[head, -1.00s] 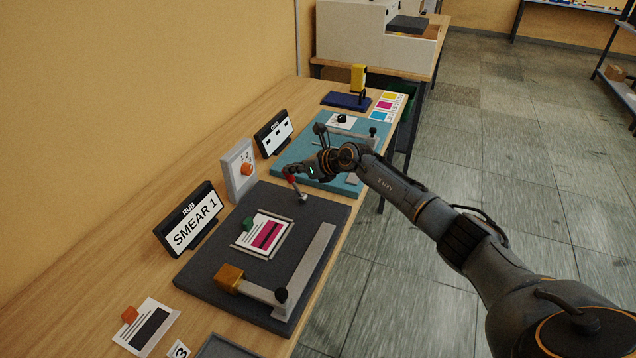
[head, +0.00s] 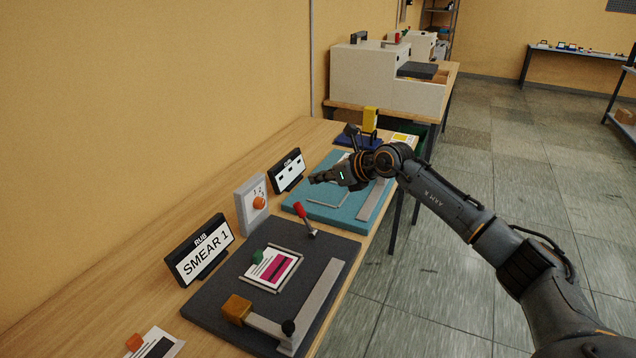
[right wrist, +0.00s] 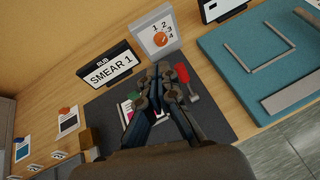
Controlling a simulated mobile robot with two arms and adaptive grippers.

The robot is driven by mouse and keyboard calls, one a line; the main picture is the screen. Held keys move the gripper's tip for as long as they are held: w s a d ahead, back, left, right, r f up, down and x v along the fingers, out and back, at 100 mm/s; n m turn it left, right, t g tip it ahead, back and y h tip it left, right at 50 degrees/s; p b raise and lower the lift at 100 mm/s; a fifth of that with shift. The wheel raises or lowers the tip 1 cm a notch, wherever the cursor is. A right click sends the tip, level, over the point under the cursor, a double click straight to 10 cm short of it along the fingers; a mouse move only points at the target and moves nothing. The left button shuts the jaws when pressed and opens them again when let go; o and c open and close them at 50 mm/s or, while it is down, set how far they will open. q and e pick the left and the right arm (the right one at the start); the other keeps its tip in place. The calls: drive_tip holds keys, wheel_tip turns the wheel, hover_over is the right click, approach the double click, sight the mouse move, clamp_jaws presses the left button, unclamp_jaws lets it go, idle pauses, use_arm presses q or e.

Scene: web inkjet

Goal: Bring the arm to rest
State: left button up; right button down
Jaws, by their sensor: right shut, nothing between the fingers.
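My right gripper (head: 326,178) is shut and empty. My left gripper is not in view.
A "SMEAR 1" display (head: 200,252), a dial box with an orange knob (head: 246,212) and a second display (head: 288,172) stand along the wall side. A printed card (head: 268,268) and an orange-ended bar (head: 236,308) lie on the dark board. Floor at right is clear.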

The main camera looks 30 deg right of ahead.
drive_tip(key=s+a+r+m+t+y, duration=0.1)
drive_tip(key=s+a+m+t+y, duration=0.15)
drive_tip(key=a+m+t, duration=0.4)
drive_tip(key=s+a+r+m+t+y, duration=0.15)
drive_tip(key=s+a+m, duration=0.25)
drive_tip(key=a, duration=0.6)
drive_tip(key=s+d+f+m+g+h, duration=0.35)
drive_tip(key=s+f+m+h, duration=0.35)
drive_tip(key=m, duration=0.4)
drive_tip(key=s+d+f+m+g+h, duration=0.2)
drive_tip(key=s+d+f+m+h, duration=0.3)
drive_tip(key=s+f+m, duration=0.45)
drive_tip(key=s+a+f+m+g+y, duration=0.15)
drive_tip(key=s+f+m+g, duration=0.3)
drive_tip(key=s, duration=0.55)
drive_tip(key=s+a+f+m+g+y, duration=0.1)
drive_tip(key=s+a+f+m+g, duration=0.35)
drive_tip(key=s, duration=0.65)
drive_tip(key=s+d+f+n+g, duration=0.1)
drive_tip(key=s+f+n+g, duration=0.15)
drive_tip(key=f, duration=2.65)
drive_tip(key=s+d+f, duration=0.3)
drive_tip(key=s+f, duration=1.1)
drive_tip(key=s, duration=0.2)
drive_tip(key=shift+s+f+g, duration=0.2)
drive_tip(key=shift+f+g, duration=0.1)
